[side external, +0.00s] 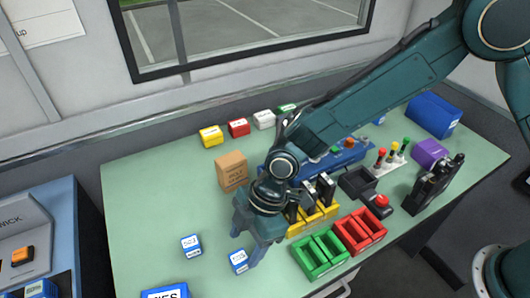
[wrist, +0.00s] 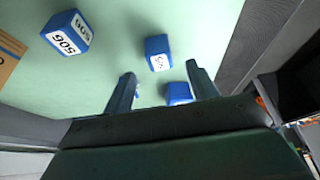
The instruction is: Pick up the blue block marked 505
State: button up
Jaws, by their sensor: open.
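Blue blocks with white number labels lie on the green table. In the wrist view one block (wrist: 157,53) lies just beyond the fingertips; its label looks like 505 but is small and not certain. Another block (wrist: 68,34) at upper left reads 506. A third blue block (wrist: 178,93) shows between the fingers, its number unreadable. My gripper (wrist: 160,88) is open and empty, with its fingers apart. In the side view my gripper (side external: 247,246) points down by a blue block (side external: 239,261); a second blue block (side external: 191,246) lies to the left. Their numbers are unreadable there.
A brown box (side external: 231,170) stands behind my gripper. Green trays (side external: 320,256), red trays (side external: 360,231) and yellow trays (side external: 314,220) are to the right. A blue item marked YES (side external: 165,293) is at the front edge. The table's left part is clear.

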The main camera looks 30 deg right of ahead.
aim_at(239, 258)
jog(key=shift+f, duration=0.15)
jog(key=shift+x, duration=2.5)
jog(key=c, duration=1.1)
jog(key=shift+o, duration=0.2)
notch_tip(239, 258, up, 20)
